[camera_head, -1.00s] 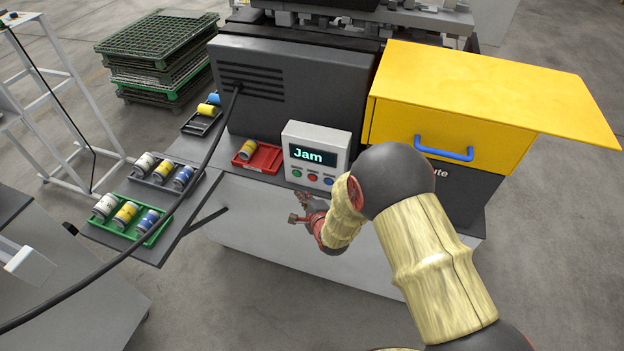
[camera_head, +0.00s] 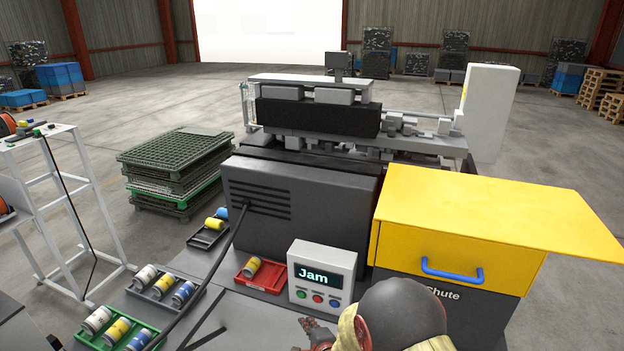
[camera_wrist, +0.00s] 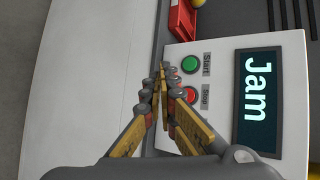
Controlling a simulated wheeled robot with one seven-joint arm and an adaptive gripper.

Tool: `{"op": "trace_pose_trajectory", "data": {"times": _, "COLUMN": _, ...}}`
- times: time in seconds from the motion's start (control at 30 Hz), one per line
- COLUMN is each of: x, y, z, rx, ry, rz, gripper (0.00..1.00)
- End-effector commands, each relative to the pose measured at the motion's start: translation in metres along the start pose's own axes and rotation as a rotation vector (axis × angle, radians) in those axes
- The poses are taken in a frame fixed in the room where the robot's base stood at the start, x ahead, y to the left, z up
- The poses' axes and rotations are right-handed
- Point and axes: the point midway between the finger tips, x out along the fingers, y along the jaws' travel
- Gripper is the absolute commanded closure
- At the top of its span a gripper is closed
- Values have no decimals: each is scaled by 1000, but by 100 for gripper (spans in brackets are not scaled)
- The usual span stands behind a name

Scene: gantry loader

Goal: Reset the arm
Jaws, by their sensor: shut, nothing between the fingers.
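My gripper (camera_wrist: 160,82) is shut and empty, its fingertips together in the wrist view. It is in front of the control box (camera_head: 322,262), whose screen (camera_head: 318,276) reads "Jam". In the wrist view the green Start button (camera_wrist: 190,65) and the red Stop button (camera_wrist: 189,95) lie just right of the fingertips; I cannot tell whether the fingers touch the box. In the head view my gripper (camera_head: 312,330) is at the bottom edge, partly cut off, below the box's buttons.
A yellow chute cover (camera_head: 490,215) with a blue handle (camera_head: 452,272) stands to the right. A red tray (camera_head: 262,283) with a yellow can sits left of the box. Grey and green trays (camera_head: 150,328) with cans lie further left. The gantry machine (camera_head: 300,200) is behind.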

Motion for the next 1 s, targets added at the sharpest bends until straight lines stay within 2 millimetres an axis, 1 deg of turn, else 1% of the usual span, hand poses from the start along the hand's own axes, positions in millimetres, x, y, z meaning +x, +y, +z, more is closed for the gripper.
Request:
{"op": "trace_pose_trajectory", "data": {"times": 0.07, "x": -2, "y": 25, "z": -6, "rx": -128, "ry": 15, "rz": 90, "gripper": 100}}
{"op": "trace_pose_trajectory", "data": {"times": 0.1, "x": -7, "y": 48, "z": -10, "rx": -211, "ry": 19, "rz": 165, "gripper": 100}}
{"op": "trace_pose_trajectory", "data": {"times": 0.17, "x": -21, "y": 83, "z": -18, "rx": -345, "ry": 14, "rz": 295, "gripper": 100}}
{"op": "trace_pose_trajectory", "data": {"times": 0.2, "x": -32, "y": 99, "z": -22, "rx": -435, "ry": 1, "rz": 376, "gripper": 100}}
{"op": "trace_pose_trajectory", "data": {"times": 0.27, "x": -52, "y": 113, "z": -25, "rx": -567, "ry": -32, "rz": 486, "gripper": 100}}
{"op": "trace_pose_trajectory", "data": {"times": 0.33, "x": -79, "y": 116, "z": -29, "rx": -712, "ry": -83, "rz": 597, "gripper": 100}}
{"op": "trace_pose_trajectory", "data": {"times": 0.37, "x": -91, "y": 114, "z": -31, "rx": -770, "ry": -108, "rz": 640, "gripper": 100}}
{"op": "trace_pose_trajectory", "data": {"times": 0.4, "x": -109, "y": 109, "z": -33, "rx": -843, "ry": -144, "rz": 692, "gripper": 100}}
{"op": "trace_pose_trajectory", "data": {"times": 0.47, "x": -138, "y": 99, "z": -37, "rx": -947, "ry": -203, "rz": 762, "gripper": 100}}
{"op": "trace_pose_trajectory", "data": {"times": 0.5, "x": -159, "y": 90, "z": -39, "rx": -1011, "ry": -245, "rz": 802, "gripper": 100}}
{"op": "trace_pose_trajectory", "data": {"times": 0.57, "x": -193, "y": 74, "z": -41, "rx": -1101, "ry": -311, "rz": 853, "gripper": 100}}
{"op": "trace_pose_trajectory", "data": {"times": 0.6, "x": -215, "y": 62, "z": -43, "rx": -1154, "ry": -353, "rz": 878, "gripper": 100}}
{"op": "trace_pose_trajectory", "data": {"times": 0.63, "x": -233, "y": 54, "z": -43, "rx": -1190, "ry": -384, "rz": 895, "gripper": 100}}
{"op": "trace_pose_trajectory", "data": {"times": 0.67, "x": -250, "y": 47, "z": -44, "rx": -1222, "ry": -412, "rz": 909, "gripper": 100}}
{"op": "trace_pose_trajectory", "data": {"times": 0.7, "x": -272, "y": 37, "z": -45, "rx": -1260, "ry": -446, "rz": 922, "gripper": 100}}
{"op": "trace_pose_trajectory", "data": {"times": 0.77, "x": -304, "y": 23, "z": -45, "rx": -1311, "ry": -489, "rz": 932, "gripper": 100}}
{"op": "trace_pose_trajectory", "data": {"times": 0.8, "x": -325, "y": 14, "z": -45, "rx": -1340, "ry": -513, "rz": 935, "gripper": 100}}
{"op": "trace_pose_trajectory", "data": {"times": 0.87, "x": -354, "y": 2, "z": -45, "rx": -1378, "ry": -537, "rz": 933, "gripper": 100}}
{"op": "trace_pose_trajectory", "data": {"times": 0.9, "x": -373, "y": -5, "z": -45, "rx": -1397, "ry": -545, "rz": 928, "gripper": 100}}
{"op": "trace_pose_trajectory", "data": {"times": 1.0, "x": -416, "y": -22, "z": -44, "rx": -1431, "ry": -534, "rz": 903, "gripper": 100}}
